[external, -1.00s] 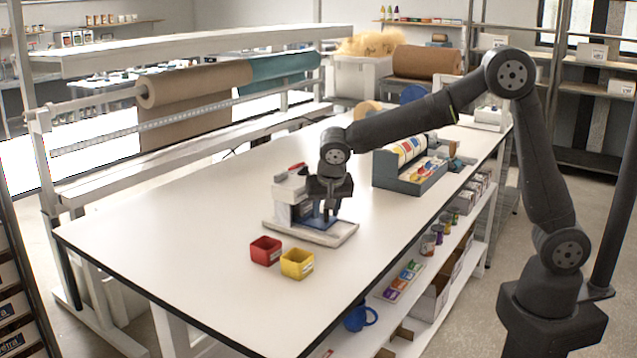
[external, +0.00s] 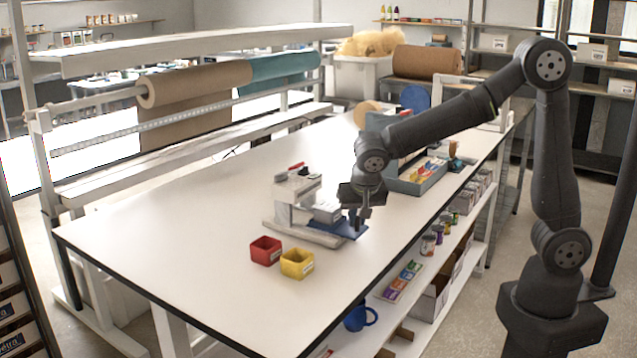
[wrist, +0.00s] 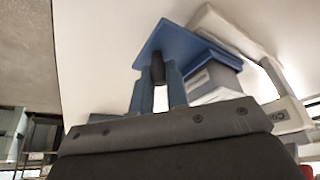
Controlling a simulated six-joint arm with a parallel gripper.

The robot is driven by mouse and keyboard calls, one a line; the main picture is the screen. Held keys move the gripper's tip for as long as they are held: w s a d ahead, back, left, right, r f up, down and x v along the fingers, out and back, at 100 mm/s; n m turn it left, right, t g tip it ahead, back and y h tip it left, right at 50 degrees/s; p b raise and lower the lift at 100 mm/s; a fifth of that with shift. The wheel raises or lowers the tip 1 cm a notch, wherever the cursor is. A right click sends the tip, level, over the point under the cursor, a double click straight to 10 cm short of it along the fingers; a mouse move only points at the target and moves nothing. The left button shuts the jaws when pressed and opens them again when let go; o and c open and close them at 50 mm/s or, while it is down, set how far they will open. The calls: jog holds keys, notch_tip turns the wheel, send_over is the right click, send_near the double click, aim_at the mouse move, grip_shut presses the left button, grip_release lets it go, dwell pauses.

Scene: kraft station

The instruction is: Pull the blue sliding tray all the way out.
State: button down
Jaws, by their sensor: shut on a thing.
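The blue sliding tray (external: 349,229) sticks out from the right side of the white press-like station (external: 300,205) on the table. A grey-white block (external: 326,213) sits on the tray near the station. My gripper (external: 359,226) is at the tray's outer end, pointing down. In the wrist view the blue tray (wrist: 178,45) shows beyond my gripper (wrist: 158,78), whose fingers are shut around a dark upright knob (wrist: 158,68) on the tray. The block (wrist: 212,78) lies beside the fingers on the tray. The knob is mostly hidden in the external view.
A red bin (external: 265,250) and a yellow bin (external: 297,263) stand in front of the station. A grey organizer (external: 418,178) with coloured items is behind my gripper. The white tabletop (external: 190,220) is bare at left and front.

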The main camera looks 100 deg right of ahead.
jog(key=shift+s+a, duration=0.5)
jog(key=c, duration=1.4)
grip_release()
jog(key=v, duration=1.7)
jog(key=shift+a+r, duration=0.2)
jog(key=shift+s, duration=0.1)
jog(key=x, duration=1.7)
jog(key=shift+d+f, duration=0.2)
